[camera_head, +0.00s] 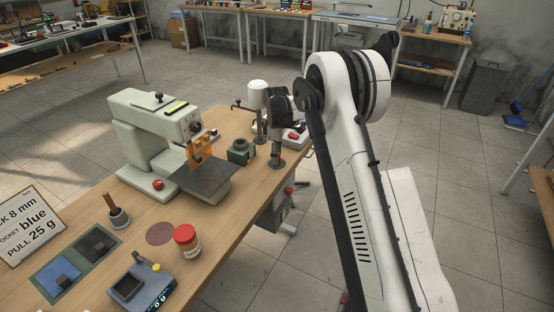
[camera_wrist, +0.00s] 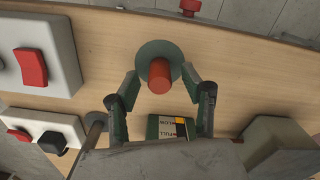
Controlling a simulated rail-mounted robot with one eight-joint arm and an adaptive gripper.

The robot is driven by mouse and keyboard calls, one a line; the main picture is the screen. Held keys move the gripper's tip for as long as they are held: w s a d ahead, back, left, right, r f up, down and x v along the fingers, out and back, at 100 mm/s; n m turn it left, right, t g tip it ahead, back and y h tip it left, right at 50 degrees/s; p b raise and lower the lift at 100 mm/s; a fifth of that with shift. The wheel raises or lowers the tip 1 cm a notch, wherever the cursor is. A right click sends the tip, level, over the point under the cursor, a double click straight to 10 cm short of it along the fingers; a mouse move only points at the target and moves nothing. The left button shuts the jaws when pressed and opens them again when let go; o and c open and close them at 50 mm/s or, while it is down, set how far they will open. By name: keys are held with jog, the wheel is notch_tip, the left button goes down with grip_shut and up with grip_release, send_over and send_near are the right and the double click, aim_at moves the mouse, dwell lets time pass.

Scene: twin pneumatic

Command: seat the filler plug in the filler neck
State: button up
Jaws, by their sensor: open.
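In the wrist view a red cylinder (camera_wrist: 160,80), which looks like the filler plug, stands on a dark green round base (camera_wrist: 154,46) on the bench. My gripper (camera_wrist: 160,73) is open, with one finger on each side of the cylinder and a gap on both sides. In the head view my gripper (camera_head: 277,151) points down at the bench's right edge, over the small round base (camera_head: 277,162). A green block with a dark round top (camera_head: 241,149), perhaps the filler neck, stands left of it. I cannot confirm an opening there.
A white-topped stand (camera_head: 258,95) rises close behind my gripper. A white box with a red switch (camera_wrist: 30,67) and a FULL/LOW label (camera_wrist: 170,127) lie near the fingers. A pale green machine (camera_head: 150,130) stands left. A red-lidded jar (camera_head: 187,240) is at the front.

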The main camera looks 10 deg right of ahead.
jog(key=shift+c, duration=0.5)
grip_shut()
jog(key=shift+r, duration=0.1)
jog(key=shift+r, duration=0.5)
notch_tip(320, 180, up, 3)
jog(key=shift+f, duration=0.15)
jog(key=s+a+r, duration=0.4)
jog(key=a+r, duration=0.3)
jog(key=a, duration=0.3)
jog(key=w+a+r+p, duration=0.2)
jog(key=w+p, duration=0.2)
jog(key=w, duration=0.1)
jog(key=w+a+r+p, duration=0.1)
jog(key=w+r+p, duration=0.2)
jog(key=w, duration=0.2)
jog(key=shift+w+f+p, duration=0.2)
jog(key=shift+f+p, duration=0.25)
jog(key=shift+f, duration=4.4)
